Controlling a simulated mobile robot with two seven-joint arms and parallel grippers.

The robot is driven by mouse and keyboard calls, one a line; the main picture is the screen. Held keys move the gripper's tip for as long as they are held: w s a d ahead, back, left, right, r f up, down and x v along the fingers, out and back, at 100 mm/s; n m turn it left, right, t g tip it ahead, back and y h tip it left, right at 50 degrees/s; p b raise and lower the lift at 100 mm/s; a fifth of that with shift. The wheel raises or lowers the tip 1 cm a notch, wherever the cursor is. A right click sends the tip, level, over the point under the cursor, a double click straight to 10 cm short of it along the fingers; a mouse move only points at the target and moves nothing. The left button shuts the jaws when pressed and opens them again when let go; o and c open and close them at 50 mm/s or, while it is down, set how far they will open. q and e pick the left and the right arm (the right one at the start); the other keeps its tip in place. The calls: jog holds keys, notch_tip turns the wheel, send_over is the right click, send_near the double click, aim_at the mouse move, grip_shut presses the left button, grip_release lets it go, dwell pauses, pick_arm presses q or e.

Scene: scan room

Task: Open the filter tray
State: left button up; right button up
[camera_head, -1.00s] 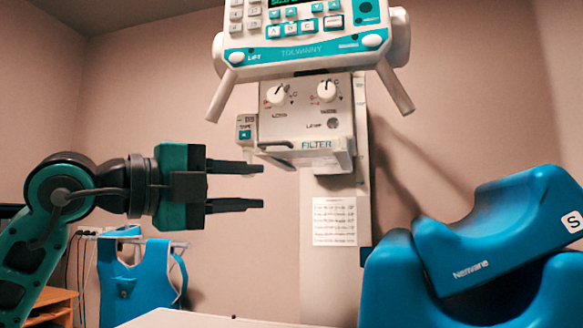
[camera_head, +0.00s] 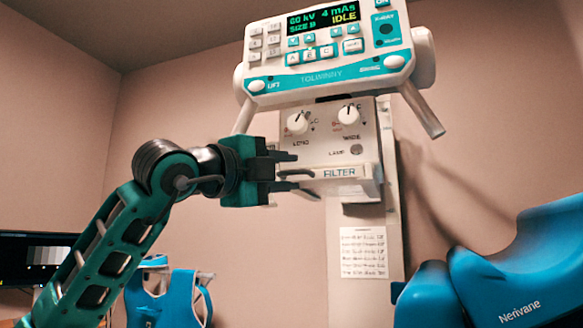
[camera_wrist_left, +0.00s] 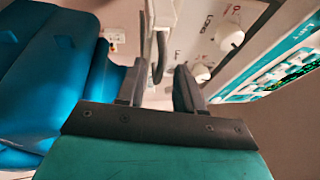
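The white filter tray (camera_head: 338,172), labelled FILTER, sits at the bottom of the collimator box (camera_head: 335,135) under the control panel. My left gripper (camera_head: 293,173) is at the tray's left end, fingers open and pointing right. A dark curved handle (camera_head: 307,173) shows at that end, close to the fingertips. In the left wrist view the handle (camera_wrist_left: 158,58) appears between and just beyond the two fingers (camera_wrist_left: 160,88). I cannot tell whether either finger touches it. The tray looks closed against the box. My right gripper is not in view.
The control panel (camera_head: 330,48) with its angled handlebars hangs above the gripper. A blue apron (camera_head: 165,298) hangs at the lower left, near a monitor (camera_head: 38,262).

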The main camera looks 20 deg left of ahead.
pick_arm(q)
jog(key=shift+x, duration=1.05)
jog(key=c, duration=0.6)
jog(key=shift+a+r, duration=0.1)
jog(key=shift+r, duration=0.05)
grip_shut()
jog(key=shift+s, duration=0.1)
